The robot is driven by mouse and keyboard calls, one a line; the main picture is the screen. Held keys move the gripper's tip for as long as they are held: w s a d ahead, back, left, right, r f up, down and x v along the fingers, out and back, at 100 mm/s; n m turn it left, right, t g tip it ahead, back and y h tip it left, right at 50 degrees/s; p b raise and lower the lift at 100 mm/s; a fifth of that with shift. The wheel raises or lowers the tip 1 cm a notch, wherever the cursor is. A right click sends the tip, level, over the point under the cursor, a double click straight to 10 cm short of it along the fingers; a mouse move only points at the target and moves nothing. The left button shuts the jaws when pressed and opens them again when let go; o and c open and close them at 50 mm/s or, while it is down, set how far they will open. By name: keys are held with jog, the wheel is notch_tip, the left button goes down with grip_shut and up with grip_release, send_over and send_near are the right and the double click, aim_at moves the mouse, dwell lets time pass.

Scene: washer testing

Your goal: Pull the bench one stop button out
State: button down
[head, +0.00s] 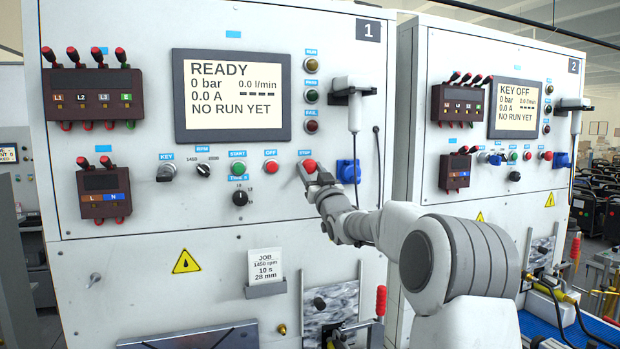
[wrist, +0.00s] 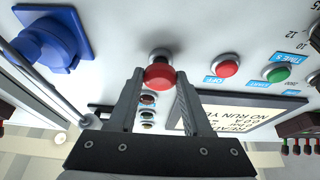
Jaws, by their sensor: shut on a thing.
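The bench one stop button (head: 309,166) is a red mushroom button on the panel marked 1, under a blue STOP label. In the wrist view the red button (wrist: 159,75) sits between my two fingertips. My gripper (head: 316,177) is at the panel, shut on the stop button; it also shows in the wrist view (wrist: 158,84). A collar shows behind the red cap against the panel. The bench one screen (head: 234,97) reads READY, 0 bar, 0.0 A, NO RUN YET.
A red OFF button (head: 271,167), a green START button (head: 238,168) and a timer knob (head: 240,198) are to the left. A blue socket (head: 348,171) and a hanging black cable (head: 377,155) are to the right. Bench two (head: 490,60) stands further right.

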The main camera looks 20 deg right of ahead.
jog(key=shift+f, duration=0.15)
jog(key=c, duration=0.8)
grip_release()
jog(key=o, duration=0.5)
jog(key=shift+s, duration=0.15)
jog(key=shift+c, duration=0.2)
jog(key=shift+s, duration=0.1)
jog(key=b+v, duration=0.6)
jog(key=v, duration=1.1)
jog(key=shift+a, duration=0.1)
